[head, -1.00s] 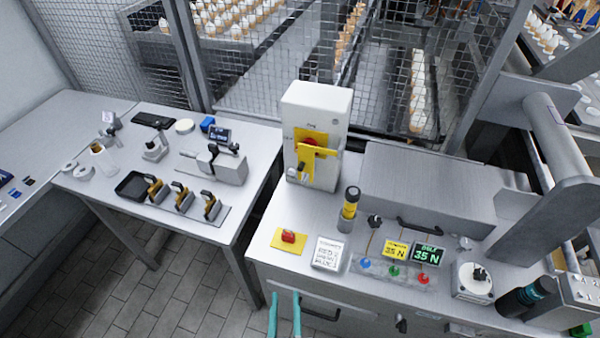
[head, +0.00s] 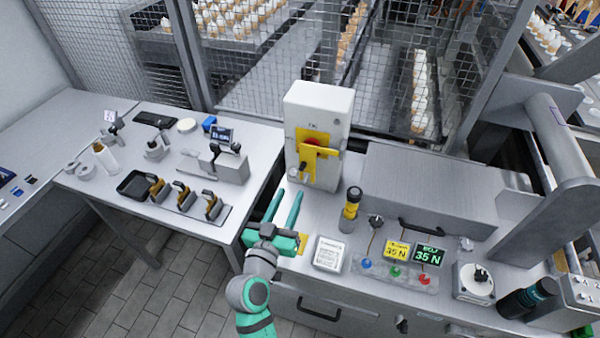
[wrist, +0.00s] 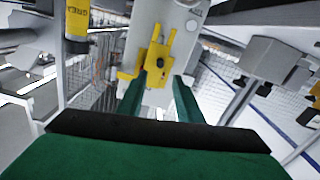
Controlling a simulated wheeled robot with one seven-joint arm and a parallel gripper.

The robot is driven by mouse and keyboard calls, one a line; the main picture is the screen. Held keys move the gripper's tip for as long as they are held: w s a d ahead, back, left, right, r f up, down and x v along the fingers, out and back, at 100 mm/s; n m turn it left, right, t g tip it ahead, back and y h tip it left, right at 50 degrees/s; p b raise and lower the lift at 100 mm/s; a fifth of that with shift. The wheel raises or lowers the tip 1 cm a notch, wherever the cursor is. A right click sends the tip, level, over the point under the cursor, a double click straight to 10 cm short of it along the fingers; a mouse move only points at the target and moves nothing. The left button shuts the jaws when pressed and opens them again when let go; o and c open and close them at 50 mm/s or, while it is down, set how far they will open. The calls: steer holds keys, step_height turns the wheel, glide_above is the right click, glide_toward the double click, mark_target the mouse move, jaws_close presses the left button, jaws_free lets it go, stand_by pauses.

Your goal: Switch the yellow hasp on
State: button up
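In the wrist view the yellow hasp (wrist: 157,58) appears ahead, between and beyond the fingertips. My gripper (head: 287,194) is open and empty, its two green fingers apart and pointing toward the box from the front left. In the wrist view my gripper (wrist: 160,82) shows a clear gap between the fingers. The fingers look short of the hasp; I see no clear contact.
A black and yellow cylinder (head: 351,209) stands right of my gripper, near a white label block (head: 329,253) and a button panel (head: 394,275). Wire mesh (head: 270,60) closes off the back.

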mark_target(301, 169)
steer(key=x, duration=1)
jaws_close()
